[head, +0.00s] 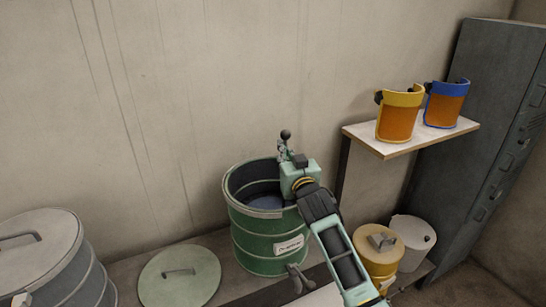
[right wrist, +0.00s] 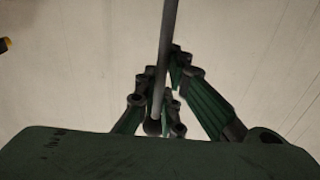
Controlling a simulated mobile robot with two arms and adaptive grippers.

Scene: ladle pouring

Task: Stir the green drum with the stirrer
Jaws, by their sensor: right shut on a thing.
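The green drum (head: 262,240) stands open, with a white label on its front and a dark bluish content (head: 265,202) low inside. My right gripper (head: 285,151) is above the drum's back right rim, with my arm crossing over the drum's right side. It is shut on the stirrer, whose dark ball-shaped end (head: 285,134) sticks up above the fingers. In the right wrist view the stirrer's grey rod (right wrist: 166,55) runs between the fingers (right wrist: 168,100). The stirrer's lower end is hidden, so I cannot tell how deep it reaches. My left gripper is not in view.
A pale green lid (head: 180,276) lies left of the drum, and a grey lidded drum (head: 45,262) stands far left. A yellow can (head: 379,255) and a white container (head: 412,240) stand right. A shelf (head: 389,149) holds two face shields beside a grey locker (head: 480,120).

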